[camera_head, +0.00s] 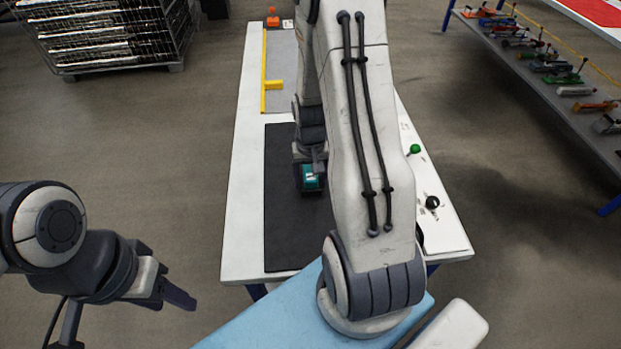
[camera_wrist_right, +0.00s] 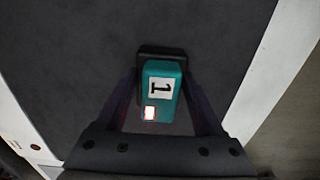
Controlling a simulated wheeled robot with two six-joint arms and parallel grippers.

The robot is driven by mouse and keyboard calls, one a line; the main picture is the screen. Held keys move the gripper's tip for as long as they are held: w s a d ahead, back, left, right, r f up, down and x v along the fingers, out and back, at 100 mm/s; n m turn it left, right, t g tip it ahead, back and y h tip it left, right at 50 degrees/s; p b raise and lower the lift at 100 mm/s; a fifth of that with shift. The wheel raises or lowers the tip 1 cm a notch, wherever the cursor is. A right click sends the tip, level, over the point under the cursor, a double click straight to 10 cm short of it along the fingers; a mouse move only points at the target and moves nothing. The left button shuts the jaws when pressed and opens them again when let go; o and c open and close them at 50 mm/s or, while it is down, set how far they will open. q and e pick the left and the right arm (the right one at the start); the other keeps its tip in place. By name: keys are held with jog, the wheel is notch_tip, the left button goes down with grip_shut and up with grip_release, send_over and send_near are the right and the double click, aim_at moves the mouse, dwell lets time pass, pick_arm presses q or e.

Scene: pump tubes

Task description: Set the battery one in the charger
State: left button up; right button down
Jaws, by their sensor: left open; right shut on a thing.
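Battery one (camera_wrist_right: 165,75) is a teal block with a white label marked "1" and a red-edged light patch. My right gripper (camera_wrist_right: 160,92) is shut on it, one finger on each side. In the head view the battery (camera_head: 312,184) shows as a small teal patch below my right gripper (camera_head: 310,170), over the black mat. A black piece (camera_wrist_right: 150,52) shows behind its far end; I cannot tell whether it is the charger or part of the battery. My left gripper (camera_head: 180,296) is open and empty, off the table at the lower left.
The black mat (camera_head: 278,215) lies on the white table (camera_head: 243,190). A yellow-edged grey area (camera_head: 283,65) is at the far end. A green knob (camera_head: 415,149) and a black knob (camera_head: 432,202) are at the right. My right arm hides the table's middle.

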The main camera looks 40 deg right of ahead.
aim_at(311, 173)
grip_release()
jog(key=shift+f, duration=0.15)
notch_tip(311, 173, up, 11)
jog(key=shift+r+p, duration=0.1)
jog(key=shift+p, duration=0.4)
jog(key=shift+r, duration=0.6)
